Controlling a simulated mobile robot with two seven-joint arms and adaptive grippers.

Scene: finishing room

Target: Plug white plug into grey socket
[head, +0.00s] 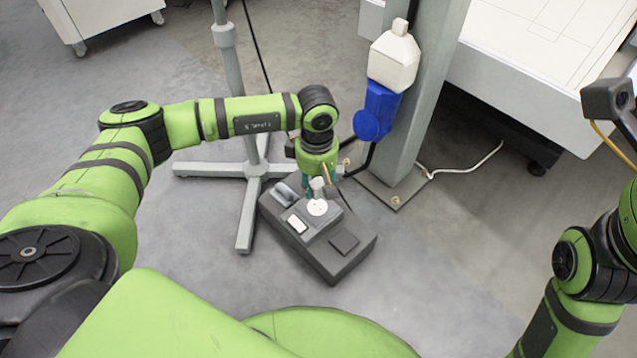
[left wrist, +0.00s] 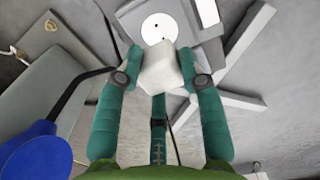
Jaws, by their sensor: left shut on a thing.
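The white plug (head: 317,184) is held between the fingertips of my left gripper (head: 317,188), close above the grey socket. In the left wrist view the white plug (left wrist: 161,72) sits between the two teal fingers, which are shut on it. The grey socket (head: 332,217) has a round white face with dark holes and is part of a dark grey box on the floor. The left wrist view shows its round face (left wrist: 158,28) just beyond the plug, partly covered by it. The plug's pins are hidden. I cannot tell whether plug and socket touch. My right gripper is out of view.
The dark grey box (head: 342,262) also bears a white switch (head: 298,224) and a dark square pad (head: 344,244). A grey stand (head: 246,206) is left of it. Floor in front is clear.

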